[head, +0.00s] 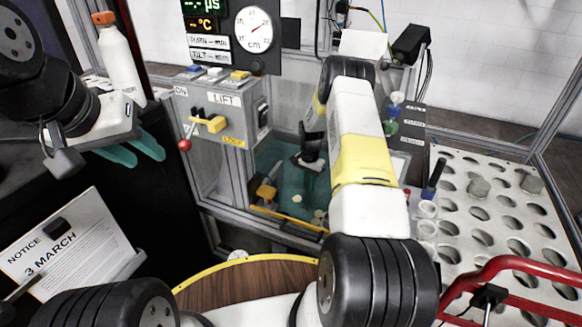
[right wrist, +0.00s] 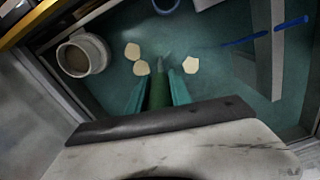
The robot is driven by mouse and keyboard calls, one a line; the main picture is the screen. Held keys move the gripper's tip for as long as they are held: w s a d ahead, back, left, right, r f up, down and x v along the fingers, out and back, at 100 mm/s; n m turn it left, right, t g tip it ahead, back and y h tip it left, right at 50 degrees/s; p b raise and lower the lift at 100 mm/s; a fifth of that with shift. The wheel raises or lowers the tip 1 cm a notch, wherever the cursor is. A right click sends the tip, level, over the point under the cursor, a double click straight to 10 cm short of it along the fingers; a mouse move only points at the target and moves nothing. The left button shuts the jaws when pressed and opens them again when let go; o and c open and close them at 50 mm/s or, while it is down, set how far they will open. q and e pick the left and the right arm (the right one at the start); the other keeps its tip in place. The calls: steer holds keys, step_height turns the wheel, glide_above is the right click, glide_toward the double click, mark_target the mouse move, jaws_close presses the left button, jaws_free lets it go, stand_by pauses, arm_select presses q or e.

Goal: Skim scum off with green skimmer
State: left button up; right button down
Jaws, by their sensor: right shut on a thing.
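In the right wrist view my right gripper (right wrist: 156,90) is shut on a green handle (right wrist: 160,88), likely the green skimmer's; its far end is hard to make out. Pale scum pieces (right wrist: 190,65) lie just ahead of and beside the fingertips, over the teal tank floor (right wrist: 225,85). Another scum piece (right wrist: 132,51) is further off. In the head view my right arm reaches into the tank (head: 270,158), where pale pieces (head: 297,198) show; the arm hides the skimmer. My left gripper (head: 137,158) is empty, its teal fingers apart, at the left outside the tank.
A round cup (right wrist: 82,55) stands in the tank left of my right fingers. Blue rods (right wrist: 290,23) lie to the right. In the head view, a lift control box (head: 222,115) stands left of the tank, and a perforated rack (head: 500,225) is at the right.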

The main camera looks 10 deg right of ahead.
steer(key=s+d, duration=0.4)
steer(key=d, duration=0.1)
step_height(320, 180, up, 16)
steer(key=shift+w+a, duration=0.25)
steer(key=shift+w, duration=0.05)
stand_by(0.9)
stand_by(0.5)
